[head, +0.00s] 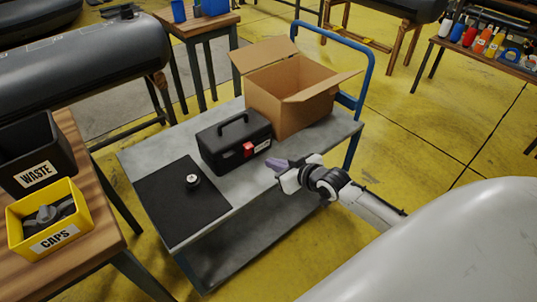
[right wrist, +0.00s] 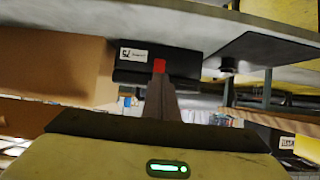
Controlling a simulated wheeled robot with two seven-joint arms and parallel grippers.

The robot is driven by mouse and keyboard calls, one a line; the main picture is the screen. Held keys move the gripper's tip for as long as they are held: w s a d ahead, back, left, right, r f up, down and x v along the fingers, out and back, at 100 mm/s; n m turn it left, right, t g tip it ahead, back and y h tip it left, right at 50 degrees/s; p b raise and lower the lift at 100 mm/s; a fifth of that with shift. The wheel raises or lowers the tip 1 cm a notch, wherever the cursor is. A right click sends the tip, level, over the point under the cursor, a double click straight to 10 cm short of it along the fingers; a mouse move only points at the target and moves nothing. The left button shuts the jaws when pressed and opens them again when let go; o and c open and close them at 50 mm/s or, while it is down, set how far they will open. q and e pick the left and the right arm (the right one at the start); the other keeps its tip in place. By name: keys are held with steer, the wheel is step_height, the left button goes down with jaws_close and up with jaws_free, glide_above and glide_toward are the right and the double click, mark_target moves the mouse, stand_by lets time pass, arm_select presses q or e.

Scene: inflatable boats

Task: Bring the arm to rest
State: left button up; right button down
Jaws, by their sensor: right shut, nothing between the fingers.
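My right gripper (head: 275,164) is shut and empty at the near right edge of the grey cart (head: 265,183), beside the black toolbox (head: 222,153). In the right wrist view its fingers (right wrist: 160,88) are together, and the toolbox with its red latch (right wrist: 159,66) shows beyond them. I cannot tell the exact gap between fingertips and toolbox. My right arm reaches in from the right of the head view. My left gripper is not in view.
An open cardboard box (head: 283,95) stands behind the toolbox. A black mat (head: 175,215) with a small dark round piece (head: 192,181) lies on the cart's left. A yellow caps bin (head: 70,225) and black waste bin (head: 20,140) stand on a wooden table.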

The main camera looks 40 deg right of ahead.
steer(key=shift+s+r, duration=0.15)
steer(key=shift+s, duration=0.15)
steer(key=s+a+f+g, duration=0.1)
steer(key=s+a+f, duration=0.2)
steer(key=s+a, duration=0.3)
steer(key=s+a+f+g+y, duration=0.1)
steer(key=s+a+f, duration=0.2)
steer(key=s+a, duration=0.3)
steer(key=s+a+f+n+g, duration=0.1)
steer(key=s+a+f, duration=0.2)
steer(key=s+a, duration=0.4)
steer(key=s, duration=0.5)
steer(key=shift+s+f+g+y, duration=0.3)
steer(key=shift+s+f, duration=0.1)
